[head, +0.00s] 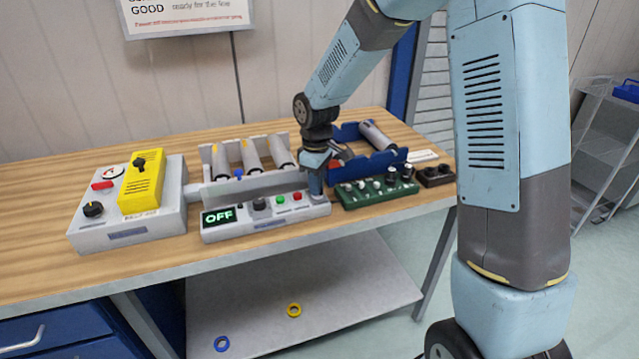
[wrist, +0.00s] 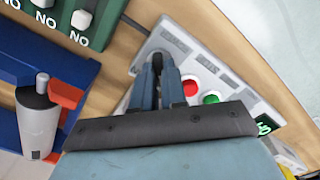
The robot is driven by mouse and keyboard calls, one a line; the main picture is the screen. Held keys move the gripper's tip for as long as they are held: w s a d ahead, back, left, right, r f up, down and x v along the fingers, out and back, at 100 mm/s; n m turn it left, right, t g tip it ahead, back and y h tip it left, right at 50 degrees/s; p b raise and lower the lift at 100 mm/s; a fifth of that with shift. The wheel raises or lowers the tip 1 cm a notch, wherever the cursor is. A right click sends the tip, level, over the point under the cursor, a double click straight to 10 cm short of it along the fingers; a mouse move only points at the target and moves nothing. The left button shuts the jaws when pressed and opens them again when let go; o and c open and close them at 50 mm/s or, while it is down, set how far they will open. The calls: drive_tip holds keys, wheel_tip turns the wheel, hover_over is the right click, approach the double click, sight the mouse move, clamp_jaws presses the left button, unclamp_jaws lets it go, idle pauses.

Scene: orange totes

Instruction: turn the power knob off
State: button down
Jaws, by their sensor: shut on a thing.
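The grey control panel (head: 230,233) lies along the table's front edge; its display (head: 218,216) reads OFF in green. My gripper (head: 316,191) points down at the panel's right end, beside the red button. In the wrist view my gripper (wrist: 160,68) has its two fingers close together on a small dark knob (wrist: 157,61), which I take to be the power knob. The fingers hide most of it, so its pointer direction cannot be told. The red button (wrist: 190,89) and green button (wrist: 211,98) are to the right of the fingers there.
A larger black knob (head: 260,203) is mid-panel. A green switch board (head: 375,196) and a blue tray (head: 385,164) stand close on the right. A grey rack (head: 262,181) with cylinders is behind. A grey box (head: 95,235) carrying a yellow unit (head: 142,182) is at left.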

drive_tip(key=shift+w+d+r, duration=0.1)
drive_tip(key=shift+w+d, duration=0.15)
drive_tip(key=shift+d, duration=0.05)
drive_tip(key=c, duration=1.4)
unclamp_jaws()
drive_tip(key=shift+o, duration=1.1)
drive_tip(key=shift+a, duration=0.1)
drive_tip(key=shift+s, duration=0.1)
wheel_tip(320, 180, up, 14)
drive_tip(key=shift+f, duration=0.2)
